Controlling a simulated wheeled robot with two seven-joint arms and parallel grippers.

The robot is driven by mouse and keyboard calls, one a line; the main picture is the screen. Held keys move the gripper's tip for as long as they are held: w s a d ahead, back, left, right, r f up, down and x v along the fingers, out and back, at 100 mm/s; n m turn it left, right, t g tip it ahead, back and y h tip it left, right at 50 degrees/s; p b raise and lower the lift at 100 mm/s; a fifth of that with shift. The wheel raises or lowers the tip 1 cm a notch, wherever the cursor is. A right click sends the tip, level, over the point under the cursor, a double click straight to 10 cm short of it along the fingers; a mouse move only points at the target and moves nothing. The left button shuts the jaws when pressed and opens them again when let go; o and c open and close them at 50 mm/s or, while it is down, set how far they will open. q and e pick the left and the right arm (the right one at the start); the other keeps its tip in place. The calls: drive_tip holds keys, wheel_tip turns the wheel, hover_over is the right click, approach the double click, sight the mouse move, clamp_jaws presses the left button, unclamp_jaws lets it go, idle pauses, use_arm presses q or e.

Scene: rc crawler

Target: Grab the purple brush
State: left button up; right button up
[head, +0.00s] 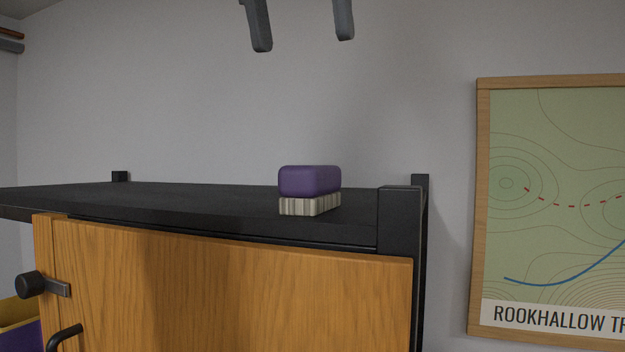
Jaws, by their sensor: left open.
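The purple brush (309,181) has a purple rounded block on top and pale striped bristles below. It rests bristles down on the black top of a cabinet (200,202), close to the front edge and near the right corner post. My left gripper (301,40) shows at the top of the head view as two grey fingers, spread apart with nothing between them. It is above the brush in the picture and clear of it. My right gripper is not in view.
The cabinet has a wooden door (230,290) with dark handles. A black corner post (400,215) rises just right of the brush. A framed map (560,200) hangs on the wall at right. The cabinet top left of the brush is clear.

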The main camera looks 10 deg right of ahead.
use_arm(q)
hover_over(312, 171)
drive_tip(key=w, duration=0.3)
drive_tip(key=f, duration=0.9)
drive_tip(key=shift+s+d+f, duration=0.1)
drive_tip(key=shift+d+f, duration=0.05)
drive_tip(key=shift+d, duration=0.15)
drive_tip(key=shift+f, duration=0.1)
drive_tip(key=shift+p, duration=0.3)
drive_tip(key=shift+a+p+x, duration=0.25)
drive_tip(key=shift+p+x, duration=0.55)
drive_tip(key=shift+x, duration=0.4)
drive_tip(key=shift+p+x, duration=0.4)
drive_tip(key=shift+x, duration=0.6)
drive_tip(key=shift+w+f, duration=0.3)
drive_tip(key=shift+f, duration=0.1)
